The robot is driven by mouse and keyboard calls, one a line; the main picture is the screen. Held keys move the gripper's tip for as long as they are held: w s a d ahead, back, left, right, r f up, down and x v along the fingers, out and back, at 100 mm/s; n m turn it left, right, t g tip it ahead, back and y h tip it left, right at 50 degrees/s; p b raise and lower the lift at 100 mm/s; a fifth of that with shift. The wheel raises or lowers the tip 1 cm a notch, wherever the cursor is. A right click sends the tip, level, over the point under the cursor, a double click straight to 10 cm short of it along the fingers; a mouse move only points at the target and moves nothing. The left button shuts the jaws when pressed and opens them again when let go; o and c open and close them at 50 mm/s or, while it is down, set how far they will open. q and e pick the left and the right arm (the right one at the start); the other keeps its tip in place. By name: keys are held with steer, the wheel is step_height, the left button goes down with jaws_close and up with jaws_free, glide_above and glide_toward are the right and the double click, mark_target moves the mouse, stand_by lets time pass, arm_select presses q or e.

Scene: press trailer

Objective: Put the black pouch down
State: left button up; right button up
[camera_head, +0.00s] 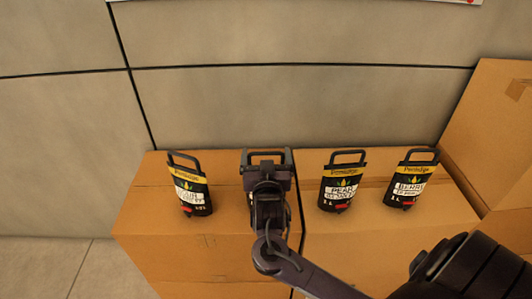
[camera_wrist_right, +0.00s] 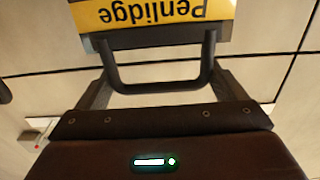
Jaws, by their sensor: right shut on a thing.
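My right gripper (camera_head: 268,160) is over the cardboard boxes, second from the left in the row of pouches. It is shut on the handle of a black pouch (camera_wrist_right: 152,38). In the right wrist view the dark handle loop spans between the two fingers, and a yellow "Penlidge" label shows upside down. In the head view the gripper and wrist hide most of this pouch. I cannot tell whether its base touches the box. My left gripper is not in view.
Three similar black pouches with handles stand on the cardboard boxes (camera_head: 230,240): one at left (camera_head: 190,190), two at right (camera_head: 341,187) (camera_head: 409,184). A taller carton (camera_head: 498,130) stands at far right. A grey panelled wall (camera_head: 290,100) is behind. Box top in front is clear.

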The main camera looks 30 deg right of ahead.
steer(key=shift+r, duration=0.15)
steer(key=o, duration=1.8)
steer(key=shift+f, duration=0.2)
steer(key=shift+c, duration=0.2)
steer(key=shift+r, duration=0.15)
steer(key=b+v, duration=0.1)
steer(key=v, duration=1.1)
